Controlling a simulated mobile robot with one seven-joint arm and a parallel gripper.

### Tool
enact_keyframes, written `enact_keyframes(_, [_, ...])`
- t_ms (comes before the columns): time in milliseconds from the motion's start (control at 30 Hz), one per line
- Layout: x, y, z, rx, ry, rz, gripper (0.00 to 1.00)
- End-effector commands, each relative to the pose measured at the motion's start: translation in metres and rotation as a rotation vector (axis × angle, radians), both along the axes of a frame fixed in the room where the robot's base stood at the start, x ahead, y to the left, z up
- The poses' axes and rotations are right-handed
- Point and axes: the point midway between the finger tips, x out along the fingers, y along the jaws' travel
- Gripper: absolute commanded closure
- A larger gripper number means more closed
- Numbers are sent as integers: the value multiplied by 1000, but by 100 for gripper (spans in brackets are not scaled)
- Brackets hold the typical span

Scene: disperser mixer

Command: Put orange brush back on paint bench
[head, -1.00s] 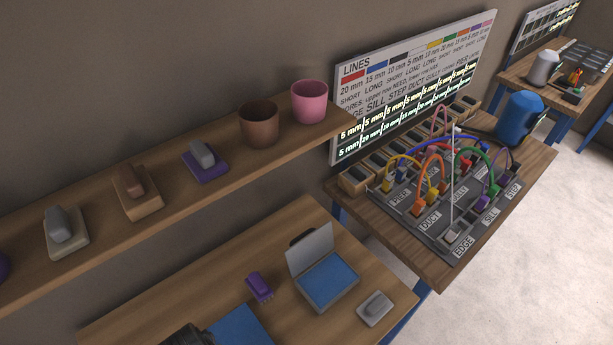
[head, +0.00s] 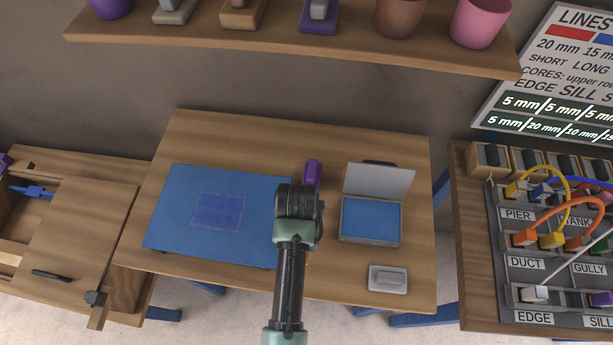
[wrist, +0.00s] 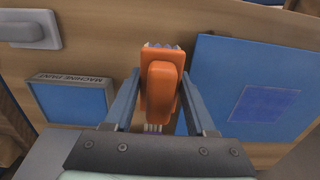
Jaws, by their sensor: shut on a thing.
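My gripper (wrist: 158,92) is shut on the orange brush (wrist: 160,80), one finger on each side of it in the wrist view. The brush has a rounded orange back, with pale bristles showing at its ends. In the head view my gripper (head: 299,207) is over the paint bench (head: 335,285), between the blue mat and the open paint box; only a sliver of orange shows beside it. I cannot tell whether the brush touches the bench. A purple brush (head: 313,172) lies on the bench just behind my gripper.
The bench holds a blue mat (head: 165,215) at left, an open paint box (head: 371,219) at right and a grey block (head: 388,278) at front right. A shelf (head: 350,49) hangs behind. A wooden drawer bench (head: 75,250) stands left; a cable panel (head: 487,290) stands right.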

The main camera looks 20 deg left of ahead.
Motion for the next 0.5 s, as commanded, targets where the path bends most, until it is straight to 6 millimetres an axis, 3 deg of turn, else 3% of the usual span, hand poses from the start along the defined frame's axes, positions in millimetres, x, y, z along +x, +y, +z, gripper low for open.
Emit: enact_keyframes(500, [0,-1,-54,0,-1,-2,89])
